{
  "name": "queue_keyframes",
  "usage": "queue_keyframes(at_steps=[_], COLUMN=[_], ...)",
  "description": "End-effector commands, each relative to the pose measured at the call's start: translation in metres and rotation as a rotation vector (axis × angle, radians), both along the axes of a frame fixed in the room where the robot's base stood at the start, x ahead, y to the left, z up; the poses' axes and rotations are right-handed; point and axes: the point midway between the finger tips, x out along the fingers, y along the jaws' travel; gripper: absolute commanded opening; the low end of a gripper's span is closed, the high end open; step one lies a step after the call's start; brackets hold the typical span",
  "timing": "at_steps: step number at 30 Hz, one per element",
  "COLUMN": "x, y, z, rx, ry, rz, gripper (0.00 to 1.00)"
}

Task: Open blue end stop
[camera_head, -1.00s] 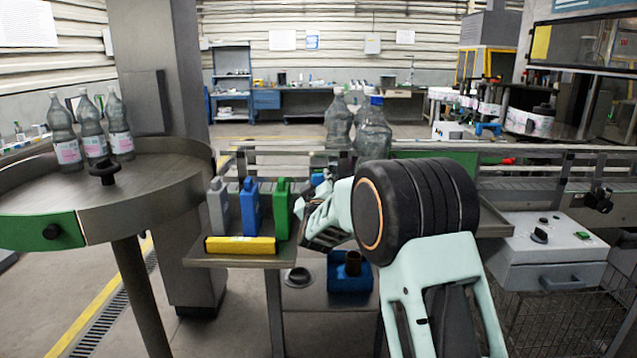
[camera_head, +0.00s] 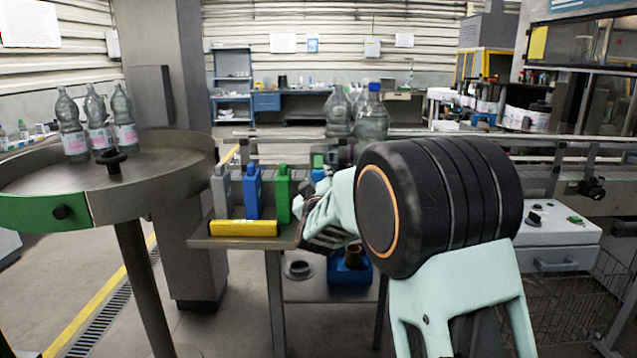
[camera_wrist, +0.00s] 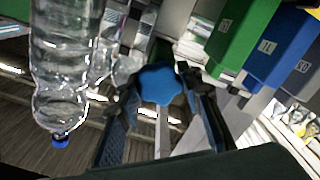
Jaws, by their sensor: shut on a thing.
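A blue star-shaped knob (camera_wrist: 158,84), which I take as the blue end stop, sits between my gripper's two fingers (camera_wrist: 158,100) in the wrist view. The fingers are shut on it from both sides. In the head view my gripper (camera_head: 322,198) is beside the conveyor, just right of the green canister, and a bit of blue (camera_head: 323,186) shows at its tip. My forearm hides much of the conveyor there. What the knob is mounted on is mostly hidden.
Clear bottles stand close behind the gripper, one with a blue cap (camera_head: 373,118). Grey (camera_head: 221,192), blue (camera_head: 253,192) and green (camera_head: 283,195) canisters and a yellow one lying down (camera_head: 244,228) are on a small table. A round table (camera_head: 160,165) with bottles stands left.

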Motion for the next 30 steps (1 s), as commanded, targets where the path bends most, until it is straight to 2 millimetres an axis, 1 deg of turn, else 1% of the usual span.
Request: queue_keyframes(at_steps=[10,11,15,25,28,30], x=[-0.001,-0.001,-0.001,-0.003,-0.009,-0.018], y=[0.0,0.0,0.0,0.0,0.001,0.001], z=[0.002,0.002,0.001,0.001,0.001,0.001], rx=[0.0,0.0,0.0,0.0,0.0,0.0], ry=[-0.001,-0.001,-0.001,0.0,0.001,0.0], rz=[0.0,0.0,0.0,0.0,0.001,0.001], gripper=[0.0,0.35,0.51,0.52,0.52,0.52])
